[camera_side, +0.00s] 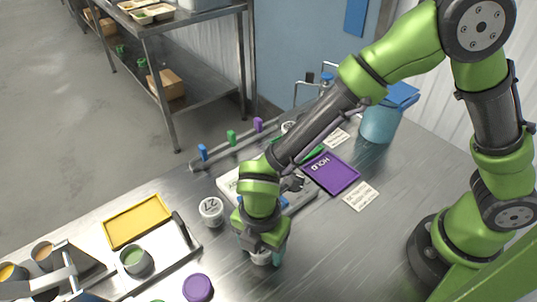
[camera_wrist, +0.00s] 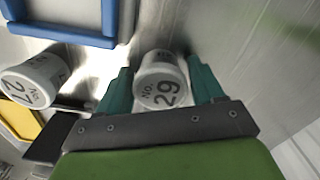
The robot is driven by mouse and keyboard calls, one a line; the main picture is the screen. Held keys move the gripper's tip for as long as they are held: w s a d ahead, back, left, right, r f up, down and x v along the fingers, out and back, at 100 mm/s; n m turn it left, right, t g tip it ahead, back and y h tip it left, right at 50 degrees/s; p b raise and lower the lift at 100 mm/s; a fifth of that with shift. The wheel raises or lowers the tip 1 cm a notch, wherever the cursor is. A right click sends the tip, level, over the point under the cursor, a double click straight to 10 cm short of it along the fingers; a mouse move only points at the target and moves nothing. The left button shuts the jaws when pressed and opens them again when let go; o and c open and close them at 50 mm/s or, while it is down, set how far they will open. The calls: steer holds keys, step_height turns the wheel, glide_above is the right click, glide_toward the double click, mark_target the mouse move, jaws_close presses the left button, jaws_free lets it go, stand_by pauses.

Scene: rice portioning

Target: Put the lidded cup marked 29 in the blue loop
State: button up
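The white lidded cup marked 29 (camera_wrist: 160,84) stands between the two teal fingers of my gripper (camera_wrist: 160,66) in the wrist view. A narrow gap shows on its left; the right finger is very close, and I cannot tell if it touches. In the side view my gripper (camera_side: 262,250) is low over the steel table and mostly hides this cup (camera_side: 261,259). A blue frame (camera_wrist: 70,38), apparently the blue loop, lies at the top left of the wrist view, cut off by the picture edge. In the side view my arm hides much of that area.
Another white lidded cup (camera_side: 211,211), apparently marked 27, stands left of my gripper. A yellow tray (camera_side: 137,221), a green-filled cup (camera_side: 136,261) and a purple lid (camera_side: 198,288) are at front left. A purple HOLD panel (camera_side: 333,172) lies behind. Table right of my gripper is clear.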

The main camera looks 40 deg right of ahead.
steer(key=shift+o, duration=0.7)
step_height(320, 180, up, 12)
steer(key=s+d+r+m+t+y, duration=0.1)
steer(key=d+r+m+t, duration=0.2)
steer(key=d+m, duration=0.9)
steer(key=s+d+r+m+t+y, duration=0.1)
steer(key=d+r+m+t, duration=0.3)
steer(key=d+r+m, duration=0.4)
steer(key=d+m, duration=0.5)
steer(key=shift+r+m, duration=0.3)
steer(key=shift+r, duration=0.05)
steer(key=shift+o, duration=0.4)
steer(key=shift+s+d+m, duration=0.25)
steer(key=shift+d+m, duration=0.15)
steer(key=shift+m, duration=0.2)
